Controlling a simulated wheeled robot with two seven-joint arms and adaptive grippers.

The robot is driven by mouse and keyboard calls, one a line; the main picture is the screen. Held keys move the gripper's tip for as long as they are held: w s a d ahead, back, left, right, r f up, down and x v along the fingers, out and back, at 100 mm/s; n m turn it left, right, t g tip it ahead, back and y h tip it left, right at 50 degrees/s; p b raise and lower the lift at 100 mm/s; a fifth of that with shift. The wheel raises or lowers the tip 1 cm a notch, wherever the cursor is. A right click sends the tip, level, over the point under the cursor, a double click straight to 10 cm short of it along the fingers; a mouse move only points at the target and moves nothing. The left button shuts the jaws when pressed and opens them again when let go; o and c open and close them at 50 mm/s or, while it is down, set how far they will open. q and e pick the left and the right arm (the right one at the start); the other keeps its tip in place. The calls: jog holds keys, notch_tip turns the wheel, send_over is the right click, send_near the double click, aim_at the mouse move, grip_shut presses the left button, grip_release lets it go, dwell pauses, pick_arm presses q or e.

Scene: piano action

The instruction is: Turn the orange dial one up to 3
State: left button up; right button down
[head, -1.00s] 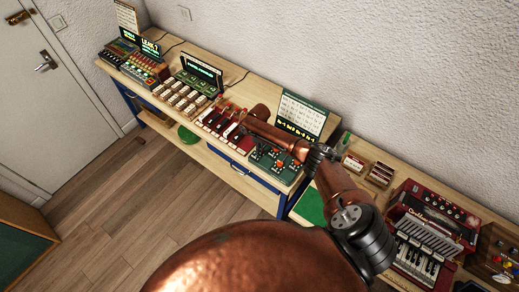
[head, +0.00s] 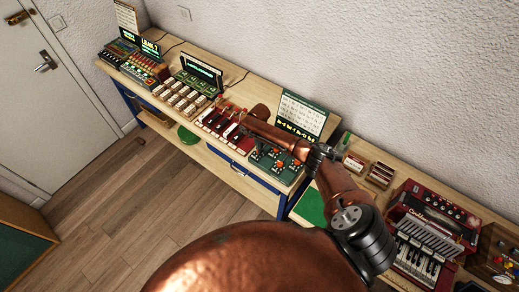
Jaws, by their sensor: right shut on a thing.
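A dark green panel (head: 266,167) with several small orange dials (head: 280,163) sits on the bench near the middle of the head view. A green board with a white chart (head: 303,109) and a yellow-lit display strip stands behind it. My copper right arm reaches across from the lower right. The dial's number is too small to read. My left gripper is out of view.
Red keyed levers (head: 217,122) and a block of pale keys (head: 180,97) stand left of the panel. A red accordion (head: 432,232) and small card holders (head: 380,174) are to the right. The floor (head: 150,195) in front of the bench is clear.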

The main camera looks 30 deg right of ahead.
jog(key=c, duration=1.6)
grip_release()
notch_tip(320, 180, up, 12)
jog(key=shift+r, duration=0.1)
